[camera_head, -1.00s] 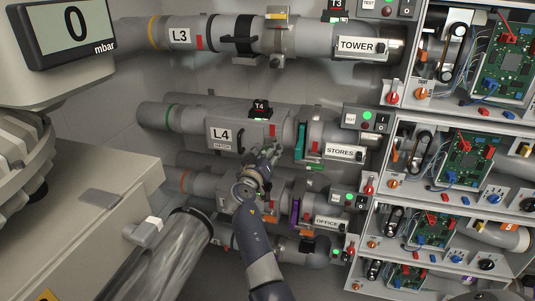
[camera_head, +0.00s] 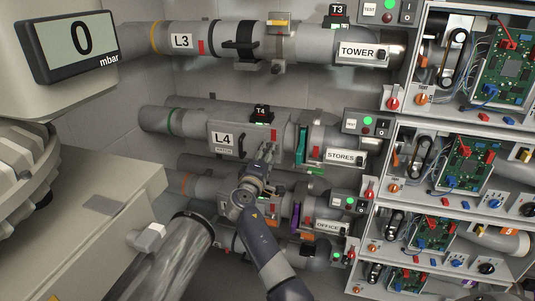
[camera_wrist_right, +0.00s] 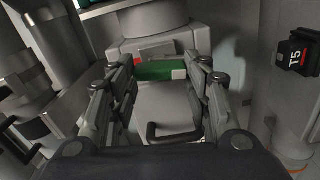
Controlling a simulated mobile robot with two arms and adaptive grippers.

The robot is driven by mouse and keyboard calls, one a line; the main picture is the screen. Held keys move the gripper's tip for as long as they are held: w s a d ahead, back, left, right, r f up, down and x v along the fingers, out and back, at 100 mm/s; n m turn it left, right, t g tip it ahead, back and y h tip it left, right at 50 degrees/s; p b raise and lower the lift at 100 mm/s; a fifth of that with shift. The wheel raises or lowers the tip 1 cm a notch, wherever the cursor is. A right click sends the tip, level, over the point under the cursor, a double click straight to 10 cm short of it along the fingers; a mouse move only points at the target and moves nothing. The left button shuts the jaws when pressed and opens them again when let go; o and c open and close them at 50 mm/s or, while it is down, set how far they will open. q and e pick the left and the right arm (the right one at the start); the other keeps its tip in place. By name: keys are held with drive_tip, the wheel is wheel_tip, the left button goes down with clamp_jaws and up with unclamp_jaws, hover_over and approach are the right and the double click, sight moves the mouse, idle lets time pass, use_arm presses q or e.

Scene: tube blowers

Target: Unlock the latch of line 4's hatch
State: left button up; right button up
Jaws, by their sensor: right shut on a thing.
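Line 4's hatch, labelled L4 (camera_head: 222,139), is a grey panel with a black handle on the grey pipe; it looks closed. Its latch, a small piece with red (camera_head: 274,135) on it, is at the hatch's right end. My right gripper (camera_head: 268,152) reaches up to it from below. In the right wrist view, the latch shows a green strip (camera_wrist_right: 163,71) with a little red at its left, between the two fingers (camera_wrist_right: 163,80). The fingers are shut on the latch from both sides. The hatch handle (camera_wrist_right: 176,134) shows below. My left gripper is out of view.
Line 3's pipe (camera_head: 181,41) runs above, and the OFFICE line's pipe (camera_head: 327,225) below. The black T4 box (camera_head: 261,112) sits just above the latch. Electronics bays (camera_head: 465,155) stand at right. A glossy cylinder (camera_head: 165,258) and grey cabinet (camera_head: 85,220) stand at lower left.

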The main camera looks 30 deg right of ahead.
drive_tip(key=shift+d+r+n, duration=0.1)
drive_tip(key=shift+r+n, duration=0.05)
drive_tip(key=shift+n, duration=0.65)
drive_tip(key=shift+p, duration=0.3)
drive_tip(key=o, duration=1.1)
drive_tip(key=shift+c, duration=0.2)
drive_tip(key=shift+d, duration=0.1)
drive_tip(key=v, duration=1.2)
drive_tip(key=shift+w, duration=0.1)
